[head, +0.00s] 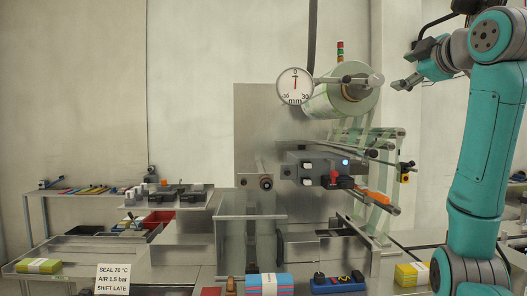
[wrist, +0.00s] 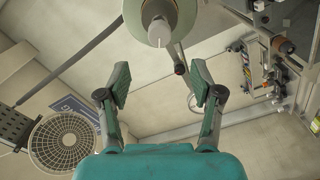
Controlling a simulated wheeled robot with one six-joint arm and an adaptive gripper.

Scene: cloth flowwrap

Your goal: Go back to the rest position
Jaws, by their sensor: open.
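My gripper (head: 407,84) is raised at the upper right in the head view, to the right of the film roll (head: 345,95). In the wrist view my gripper (wrist: 160,95) has its two fingers spread wide with nothing between them. The film roll also shows beyond the fingertips in the wrist view (wrist: 175,14). My arm stands bent at the right of the head view, clear of the bench.
The flow-wrap machine (head: 255,130) stands in the middle, with a round dial (head: 295,85) near the roll. A blue-and-pink cloth pack (head: 268,284) and yellow packs (head: 38,266) lie on the bench. A sign (head: 112,279) stands front left. A fan grille (wrist: 65,143) shows in the wrist view.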

